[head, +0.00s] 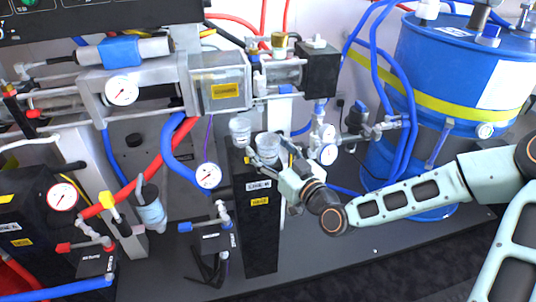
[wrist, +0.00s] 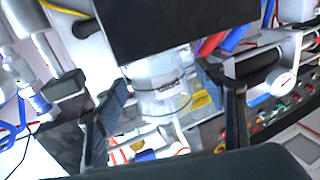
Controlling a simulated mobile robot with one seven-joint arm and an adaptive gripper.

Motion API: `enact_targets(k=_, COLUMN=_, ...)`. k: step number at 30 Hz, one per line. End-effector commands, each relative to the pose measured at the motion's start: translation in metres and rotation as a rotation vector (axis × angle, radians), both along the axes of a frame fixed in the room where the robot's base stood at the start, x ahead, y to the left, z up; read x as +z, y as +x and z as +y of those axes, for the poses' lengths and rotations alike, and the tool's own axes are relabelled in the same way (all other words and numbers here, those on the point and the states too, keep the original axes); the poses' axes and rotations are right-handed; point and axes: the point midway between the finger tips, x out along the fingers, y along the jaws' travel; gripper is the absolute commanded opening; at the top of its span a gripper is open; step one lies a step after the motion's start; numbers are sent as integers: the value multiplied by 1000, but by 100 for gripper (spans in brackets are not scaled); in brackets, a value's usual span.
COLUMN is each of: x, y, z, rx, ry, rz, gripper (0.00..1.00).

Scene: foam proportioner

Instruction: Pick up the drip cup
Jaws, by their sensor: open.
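A clear cup (head: 267,143), which looks like the drip cup, stands on top of the black labelled pedestal (head: 262,225). A second clear cup (head: 240,128) stands just behind it to the left. My gripper (head: 268,153) is open at the front cup, coming from the lower right, with a finger on either side of it. In the wrist view a clear cup (wrist: 163,92) with a dark ring shows between the open fingers of my gripper (wrist: 176,95). Gaps show on both sides there. The cup's base is partly hidden by the gripper in the head view.
A clear-sided pump block (head: 222,85) sits above and behind the cups. A blue hose (head: 172,155) and a gauge (head: 208,175) are close on the left. A blue drum (head: 455,75) stands at the right. The dark floor plate in front is mostly clear.

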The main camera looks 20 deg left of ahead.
Motion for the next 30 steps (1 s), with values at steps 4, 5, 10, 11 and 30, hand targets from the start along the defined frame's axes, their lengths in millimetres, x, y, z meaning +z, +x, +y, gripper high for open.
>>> enact_targets(k=4, x=0, y=3, z=3, rx=0, ry=0, rz=0, gripper=64)
enact_targets(k=5, x=0, y=2, z=3, rx=0, ry=0, rz=0, gripper=64)
enact_targets(k=10, x=0, y=2, z=3, rx=0, ry=0, rz=0, gripper=56)
enact_targets(k=11, x=0, y=2, z=3, rx=0, ry=0, rz=0, gripper=53)
enact_targets(k=30, x=6, y=2, z=2, rx=0, ry=-1, rz=-1, gripper=22)
